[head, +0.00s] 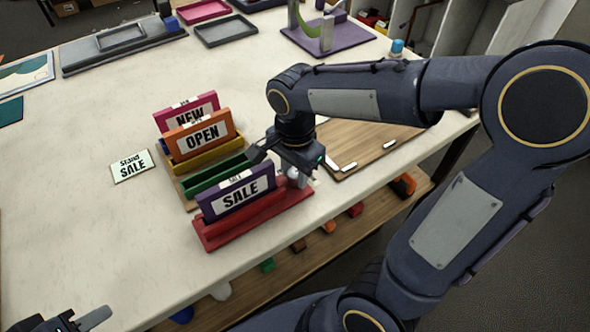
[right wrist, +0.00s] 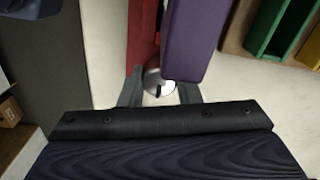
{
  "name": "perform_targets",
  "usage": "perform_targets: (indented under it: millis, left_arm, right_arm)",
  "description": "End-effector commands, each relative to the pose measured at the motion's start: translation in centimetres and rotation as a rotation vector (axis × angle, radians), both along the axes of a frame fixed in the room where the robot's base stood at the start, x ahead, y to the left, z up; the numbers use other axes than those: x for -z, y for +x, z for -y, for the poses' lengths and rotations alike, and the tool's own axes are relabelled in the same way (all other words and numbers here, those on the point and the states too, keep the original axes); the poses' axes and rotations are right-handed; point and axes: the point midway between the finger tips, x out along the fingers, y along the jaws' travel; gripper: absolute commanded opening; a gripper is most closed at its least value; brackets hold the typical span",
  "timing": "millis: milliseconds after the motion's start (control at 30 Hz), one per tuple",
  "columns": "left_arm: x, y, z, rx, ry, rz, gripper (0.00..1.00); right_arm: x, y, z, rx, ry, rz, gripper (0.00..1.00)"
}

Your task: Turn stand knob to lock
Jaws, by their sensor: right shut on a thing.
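A red stand (head: 225,232) holds an upright purple SALE sign (head: 238,194) near the table's front edge. A round pale knob (right wrist: 160,86) with a dark mark sits at the end of the red stand, next to the purple sign in the right wrist view. My right gripper (right wrist: 160,92) is shut on this knob, with one finger on each side of it. In the head view my right gripper (head: 290,174) hides part of the stand's right end. My left gripper (head: 82,320) is at the bottom left edge, away from the stand, and only partly in view.
Behind the red stand, a rack with a green slot (head: 215,175) and a yellow slot holds the orange OPEN sign (head: 198,135) and pink NEW sign (head: 190,110). A small SALE card (head: 132,166) lies to the left. A wooden board (head: 365,150) lies to the right.

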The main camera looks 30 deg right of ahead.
Motion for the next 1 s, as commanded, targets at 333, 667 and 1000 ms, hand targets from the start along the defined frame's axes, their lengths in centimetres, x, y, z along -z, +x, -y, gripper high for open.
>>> perform_targets:
  millis: [333, 667, 1000]
  left_arm:
    - [0.0, 0.0, 0.0, 0.0, 0.0, 0.0, 0.36]
    - [-0.1, 0.0, 0.0, 0.0, 0.0, 0.0, 0.36]
    - [-0.7, 0.0, 0.0, 0.0, 0.0, 0.0, 0.36]
  right_arm:
    - [0.0, 0.0, 0.0, 0.001, 0.0, 0.001, 0.52]
    - [-0.5, 0.1, 0.0, 0.001, 0.001, 0.003, 0.52]
    - [-5.9, 0.1, 0.0, 0.0, 0.002, 0.005, 0.52]
